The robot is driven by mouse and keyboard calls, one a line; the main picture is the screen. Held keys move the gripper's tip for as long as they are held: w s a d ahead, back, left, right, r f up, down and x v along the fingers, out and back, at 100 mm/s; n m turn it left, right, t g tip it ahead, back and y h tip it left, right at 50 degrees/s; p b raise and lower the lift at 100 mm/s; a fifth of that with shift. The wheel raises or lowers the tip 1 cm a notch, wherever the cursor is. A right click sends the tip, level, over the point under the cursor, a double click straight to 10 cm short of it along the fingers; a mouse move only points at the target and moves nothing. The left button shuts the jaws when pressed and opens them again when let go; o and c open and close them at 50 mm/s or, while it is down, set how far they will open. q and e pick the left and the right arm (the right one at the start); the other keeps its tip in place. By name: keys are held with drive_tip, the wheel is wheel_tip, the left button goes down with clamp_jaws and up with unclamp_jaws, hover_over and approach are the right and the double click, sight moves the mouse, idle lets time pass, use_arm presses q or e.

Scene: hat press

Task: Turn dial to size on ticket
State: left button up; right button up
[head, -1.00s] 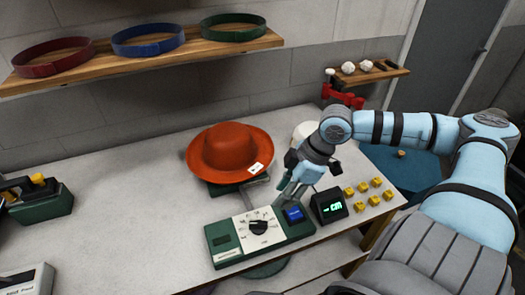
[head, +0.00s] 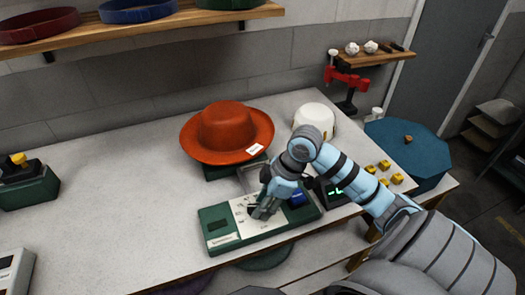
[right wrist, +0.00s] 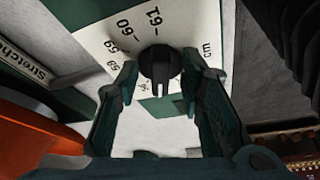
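The dial (right wrist: 160,65) is a black knob on a white plate with numbers around it; 59, 60, 61 and "cm" are readable in the right wrist view. The plate is on a green control box (head: 217,226) on the table. My right gripper (right wrist: 160,72) is open, with one finger on each side of the knob; I cannot tell if they touch it. In the head view my right gripper (head: 263,208) hides most of the dial. A white ticket (head: 255,149) is on the orange hat's brim (head: 200,146); its writing is too small to read. My left gripper is not in view.
A blue button (head: 297,198) and a partly hidden green-lit display (head: 334,192) are right of the dial. Several yellow blocks (head: 383,165) and a white rounded object (head: 315,115) stand beyond.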

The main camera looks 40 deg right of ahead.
drive_tip(key=shift+c, duration=0.4)
drive_tip(key=shift+s, duration=0.1)
clamp_jaws()
